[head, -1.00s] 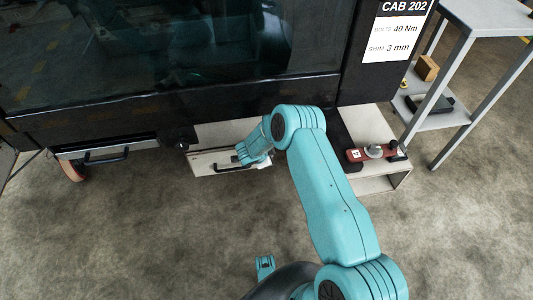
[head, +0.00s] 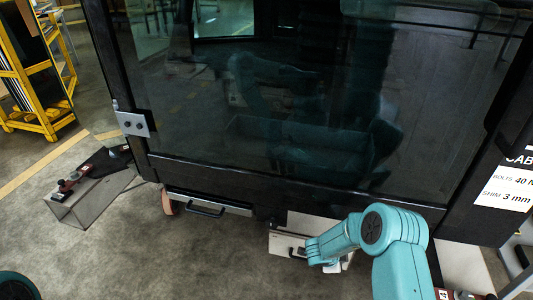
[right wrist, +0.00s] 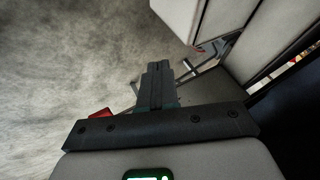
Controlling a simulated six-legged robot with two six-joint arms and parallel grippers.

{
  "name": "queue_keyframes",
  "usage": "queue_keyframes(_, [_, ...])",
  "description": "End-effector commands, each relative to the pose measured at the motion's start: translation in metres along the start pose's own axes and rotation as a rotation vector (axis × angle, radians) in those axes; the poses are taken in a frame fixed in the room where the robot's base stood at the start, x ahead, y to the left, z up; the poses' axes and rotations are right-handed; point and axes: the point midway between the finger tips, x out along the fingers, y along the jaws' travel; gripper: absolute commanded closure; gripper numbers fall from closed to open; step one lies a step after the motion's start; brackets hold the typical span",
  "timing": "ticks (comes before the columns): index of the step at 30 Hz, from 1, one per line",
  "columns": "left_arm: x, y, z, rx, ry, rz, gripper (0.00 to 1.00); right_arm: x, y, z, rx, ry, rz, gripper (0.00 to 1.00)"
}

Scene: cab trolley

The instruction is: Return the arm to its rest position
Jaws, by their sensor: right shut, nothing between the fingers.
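My right arm comes in from the right in the head view, its teal wrist low in front of a pale drawer-like box (head: 281,243) under the dark cab. The fingers of my right gripper are mostly hidden there by the wrist. In the right wrist view my right gripper (right wrist: 156,84) has its dark fingers together with nothing between them. A metal bar handle (right wrist: 192,70) on a pale panel (right wrist: 217,20) lies just beyond and right of the fingertips; I cannot tell whether they touch. My left gripper is not in view.
The cab's glass front (head: 260,90) fills the middle. A second drawer with a black handle (head: 205,209) is left of my wrist. An open-ended pale step (head: 90,200) with a red-and-black fixture sits farther left. A yellow rack (head: 40,95) stands far left. The floor in front is clear.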

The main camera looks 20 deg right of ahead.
Motion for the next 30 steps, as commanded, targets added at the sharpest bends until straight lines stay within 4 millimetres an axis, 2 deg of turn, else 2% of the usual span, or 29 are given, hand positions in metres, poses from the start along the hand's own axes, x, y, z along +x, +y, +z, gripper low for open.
queue_keyframes(2, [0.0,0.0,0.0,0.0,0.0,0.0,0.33,-0.007,-0.006,0.004,-0.004,-0.007,-0.016,1.0])
queue_keyframes(5, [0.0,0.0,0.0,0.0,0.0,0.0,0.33,-0.024,0.012,0.016,-0.129,-0.048,-0.034,1.0])
queue_keyframes(7, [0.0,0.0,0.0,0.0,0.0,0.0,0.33,-0.039,0.034,0.034,-0.318,-0.137,-0.078,1.0])
queue_keyframes(11, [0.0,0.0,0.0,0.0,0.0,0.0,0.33,-0.079,0.095,0.075,-0.74,-0.382,-0.164,1.0])
queue_keyframes(12, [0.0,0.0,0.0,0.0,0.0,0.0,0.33,-0.093,0.117,0.084,-0.858,-0.46,-0.184,1.0])
queue_keyframes(15, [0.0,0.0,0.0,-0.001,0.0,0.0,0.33,-0.124,0.167,0.096,-1.1,-0.633,-0.223,1.0])
queue_keyframes(21, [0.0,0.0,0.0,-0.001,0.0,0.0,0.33,-0.177,0.249,0.096,-1.46,-0.924,-0.276,1.0])
queue_keyframes(24, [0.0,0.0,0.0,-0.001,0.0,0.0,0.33,-0.199,0.28,0.092,-1.642,-1.066,-0.317,1.0])
queue_keyframes(25, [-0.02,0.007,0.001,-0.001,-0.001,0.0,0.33,-0.214,0.268,0.083,-1.629,-1.052,-0.318,1.0])
queue_keyframes(30, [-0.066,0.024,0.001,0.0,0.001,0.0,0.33,-0.252,0.247,0.063,-1.621,-1.047,-0.316,1.0])
